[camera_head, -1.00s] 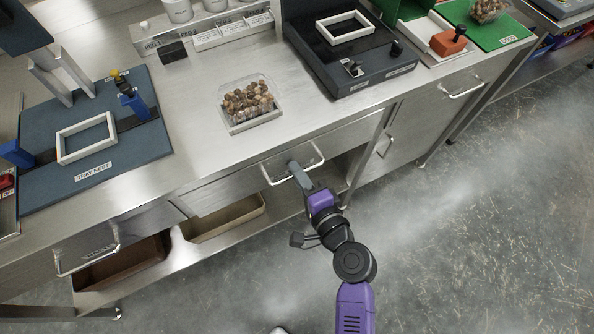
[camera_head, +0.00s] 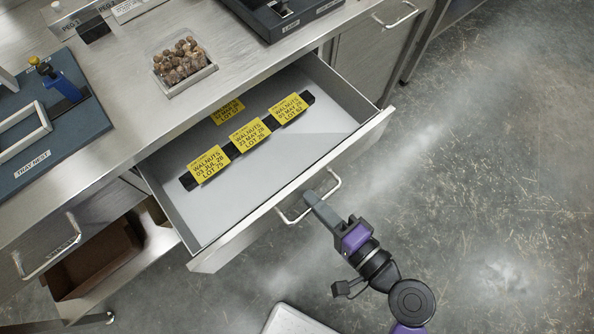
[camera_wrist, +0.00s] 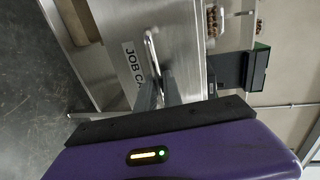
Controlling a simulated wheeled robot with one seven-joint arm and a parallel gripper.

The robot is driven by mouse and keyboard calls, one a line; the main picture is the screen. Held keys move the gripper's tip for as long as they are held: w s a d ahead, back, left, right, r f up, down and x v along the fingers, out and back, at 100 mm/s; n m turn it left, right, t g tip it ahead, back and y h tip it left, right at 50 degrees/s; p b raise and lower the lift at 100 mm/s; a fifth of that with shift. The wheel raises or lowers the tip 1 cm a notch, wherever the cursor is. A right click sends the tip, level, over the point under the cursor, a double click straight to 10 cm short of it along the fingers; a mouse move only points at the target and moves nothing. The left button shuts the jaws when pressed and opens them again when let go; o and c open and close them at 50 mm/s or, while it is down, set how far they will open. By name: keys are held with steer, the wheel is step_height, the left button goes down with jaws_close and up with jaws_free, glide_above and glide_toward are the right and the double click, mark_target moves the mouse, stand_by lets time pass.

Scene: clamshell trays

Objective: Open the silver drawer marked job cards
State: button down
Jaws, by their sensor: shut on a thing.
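The silver drawer (camera_head: 268,212) stands pulled out from the bench in the head view, its inside in plain sight. Yellow walnut lot cards stand in a black strip (camera_head: 236,152) inside it, and another yellow card (camera_head: 228,112) lies farther back. My gripper (camera_head: 313,199) is shut on the drawer's bar handle (camera_head: 333,183), outside the drawer front. In the wrist view the fingers (camera_wrist: 160,92) close around the handle (camera_wrist: 151,50). Beside it the label (camera_wrist: 132,64) reads "JOB CA", the remainder hidden by a finger.
A clear tray of walnuts (camera_head: 183,66) stands on the bench top above the drawer. Another handle (camera_head: 48,262) and a brown bin (camera_head: 95,262) are at the lower left. Open floor (camera_head: 480,180) lies to the right.

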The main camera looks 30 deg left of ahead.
steer(key=shift+f+v, duration=0.2)
steer(key=shift+v, duration=0.75)
steer(key=shift+f+v, duration=0.2)
steer(key=shift+v, duration=0.7)
steer(key=c, duration=1.5)
jaws_free()
steer(key=v, duration=0.8)
steer(key=shift+b, duration=0.4)
steer(key=shift+f, duration=0.1)
